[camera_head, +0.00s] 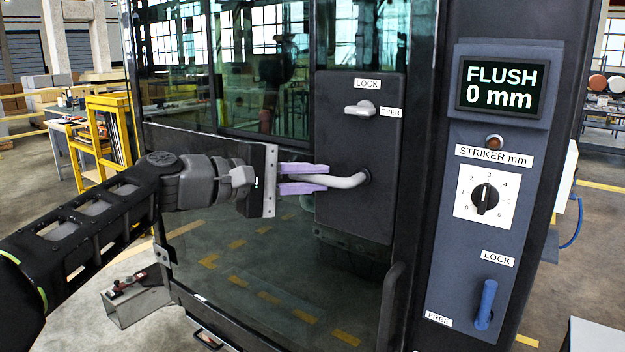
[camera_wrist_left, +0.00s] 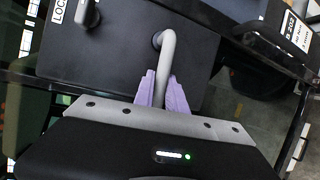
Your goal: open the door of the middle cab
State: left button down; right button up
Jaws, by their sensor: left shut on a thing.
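The cab door (camera_head: 270,245) has a dark frame and large glass panes, and it looks closed in the head view. A dark lock plate (camera_head: 385,165) on it carries a grey curved handle (camera_head: 345,181) and, above that, a small light lock knob (camera_head: 361,109) between the labels LOCK and OPEN. My left gripper (camera_head: 305,178) has purple fingers and is shut on the handle's free end. The left wrist view shows the handle (camera_wrist_left: 167,65) running down between the purple fingers (camera_wrist_left: 162,90). My right gripper is not in view.
A grey panel (camera_head: 440,270) right of the door has a display (camera_head: 502,86) reading FLUSH 0 mm, a striker dial (camera_head: 485,198) and a blue lever (camera_head: 486,305) between LOCK and FREE labels. A yellow stand (camera_head: 105,140) is at the left. Floor beyond the door looks clear.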

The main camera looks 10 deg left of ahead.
aim_at(346, 193)
pick_arm(q)
jog(key=f+n+b, duration=0.1)
jog(key=b, duration=0.1)
jog(key=f+n+h+b, duration=0.1)
jog(key=b, duration=0.1)
jog(key=f+n+t+h+b, duration=0.1)
jog(key=n+b, duration=0.1)
jog(key=shift+s+d+f, duration=0.15)
jog(key=shift+d+f, duration=0.15)
jog(key=shift+d, duration=0.05)
jog(key=n+b, duration=0.1)
jog(key=b, duration=0.1)
jog(key=shift+s+d+f+n+t+b, duration=0.1)
jog(key=shift+d+f+n+t+b, duration=0.2)
jog(key=shift+n+t+b, duration=0.1)
